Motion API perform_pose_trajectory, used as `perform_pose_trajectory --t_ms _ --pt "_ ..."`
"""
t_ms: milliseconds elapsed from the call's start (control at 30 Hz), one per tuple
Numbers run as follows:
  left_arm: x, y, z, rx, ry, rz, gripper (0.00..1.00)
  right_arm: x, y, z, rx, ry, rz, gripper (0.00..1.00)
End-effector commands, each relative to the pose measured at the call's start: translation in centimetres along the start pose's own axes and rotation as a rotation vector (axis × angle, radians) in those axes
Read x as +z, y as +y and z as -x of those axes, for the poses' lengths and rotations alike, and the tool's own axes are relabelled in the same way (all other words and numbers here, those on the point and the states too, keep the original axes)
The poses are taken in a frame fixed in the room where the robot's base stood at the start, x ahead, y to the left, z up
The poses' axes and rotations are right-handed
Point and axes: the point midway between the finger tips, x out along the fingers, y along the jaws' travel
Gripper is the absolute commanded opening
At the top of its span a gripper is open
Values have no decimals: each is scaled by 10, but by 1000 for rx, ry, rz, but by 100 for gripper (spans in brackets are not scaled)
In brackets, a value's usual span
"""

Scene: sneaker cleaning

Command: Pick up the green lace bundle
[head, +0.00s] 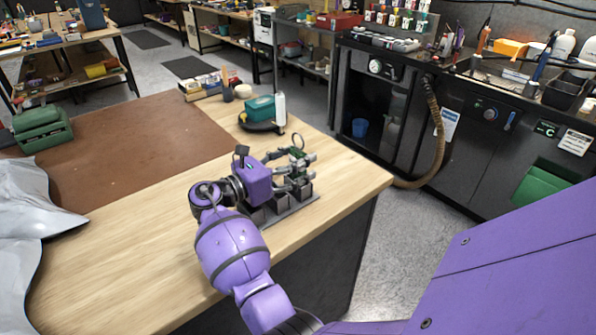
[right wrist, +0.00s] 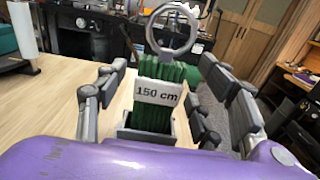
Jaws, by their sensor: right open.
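The green lace bundle (right wrist: 153,118) stands upright in a dark holder slot (right wrist: 135,135) in the right wrist view. It has a white "150 cm" band (right wrist: 158,93) and a metal ring (right wrist: 172,30) on top. In the head view only a little of the bundle (head: 297,153) shows between my fingers. My right gripper (head: 305,172) is open, with its fingers on either side of the bundle; the right wrist view shows the fingers (right wrist: 163,80) apart from it, with gaps on both sides. The holder (head: 290,211) stands near the table's right edge. My left gripper is not in view.
A teal box (head: 260,107) and a white roll (head: 280,109) stand behind the holder. A brown mat (head: 130,150) covers the table's far left, and grey cloth (head: 20,220) lies at the left edge. Bare wood (head: 130,240) lies left of my arm.

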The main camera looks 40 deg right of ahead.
Motion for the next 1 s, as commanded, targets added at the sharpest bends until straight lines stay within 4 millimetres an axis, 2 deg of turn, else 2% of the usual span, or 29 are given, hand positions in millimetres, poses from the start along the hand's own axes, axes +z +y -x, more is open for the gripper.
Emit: perform_pose_trajectory --t_ms 67,267,600,867,1000 --pt "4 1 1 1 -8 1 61 0 0 -6 0 1 -1 62" --pt "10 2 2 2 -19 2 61 -1 0 -6 0 2 1 61" --pt "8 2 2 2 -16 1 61 -1 0 -6 0 1 0 17" --pt "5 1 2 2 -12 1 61 3 0 -6 0 1 -1 17" --pt "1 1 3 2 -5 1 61 22 0 -6 1 1 -6 17"
